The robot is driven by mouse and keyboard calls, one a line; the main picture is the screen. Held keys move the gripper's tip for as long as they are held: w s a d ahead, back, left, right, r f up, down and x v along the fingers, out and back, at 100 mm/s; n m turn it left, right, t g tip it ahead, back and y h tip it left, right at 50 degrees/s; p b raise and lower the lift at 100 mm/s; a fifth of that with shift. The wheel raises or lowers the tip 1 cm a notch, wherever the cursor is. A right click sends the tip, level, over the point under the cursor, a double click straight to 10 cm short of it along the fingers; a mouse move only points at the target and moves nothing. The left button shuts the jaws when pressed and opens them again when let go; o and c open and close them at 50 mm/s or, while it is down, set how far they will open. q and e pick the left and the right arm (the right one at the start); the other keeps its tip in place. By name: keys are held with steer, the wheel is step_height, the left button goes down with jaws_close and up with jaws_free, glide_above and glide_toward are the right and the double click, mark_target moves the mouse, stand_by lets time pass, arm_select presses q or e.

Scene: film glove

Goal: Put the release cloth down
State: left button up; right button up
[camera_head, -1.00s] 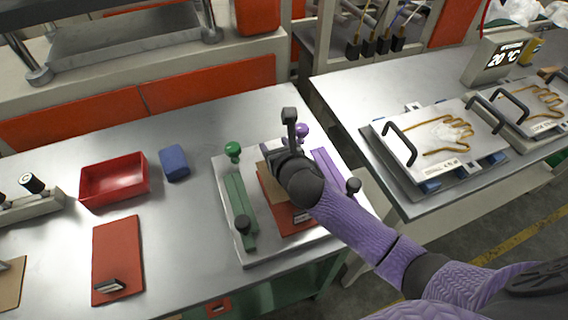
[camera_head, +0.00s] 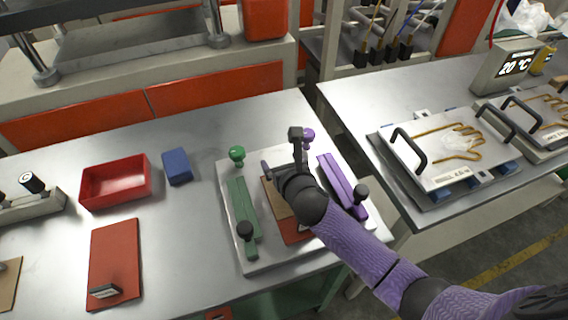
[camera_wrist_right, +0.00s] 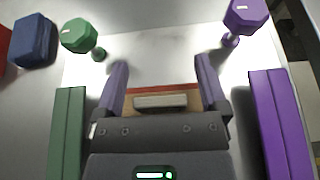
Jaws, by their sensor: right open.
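A tan sheet, which I take for the release cloth (camera_head: 277,203), lies on a red sheet (camera_head: 290,233) on a white fixture plate (camera_head: 285,258). In the right wrist view the tan sheet (camera_wrist_right: 133,114) shows with a pale grey block (camera_wrist_right: 160,101) on it. My right gripper (camera_head: 284,158) is over the plate, between a green bar (camera_head: 242,215) and a purple bar (camera_head: 341,185). Its fingers (camera_wrist_right: 160,90) stand apart on either side of the block, with visible gaps. The arm hides part of both sheets. My left gripper is out of view.
Green (camera_head: 237,153) and purple (camera_head: 308,137) knobs stand at the plate's far side. A blue block (camera_head: 176,166), a red tray (camera_head: 115,202) and a red pad (camera_head: 115,260) lie left. Plates with glove shapes (camera_head: 450,175) are on the right table. Bare metal lies between.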

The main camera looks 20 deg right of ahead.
steer(key=p+v, duration=0.4)
steer(key=v, duration=0.7)
steer(key=shift+s+r, duration=0.1)
steer(key=shift+r, duration=0.05)
steer(key=shift+s+r, duration=0.1)
steer(key=shift+s, duration=0.35)
stand_by(0.4)
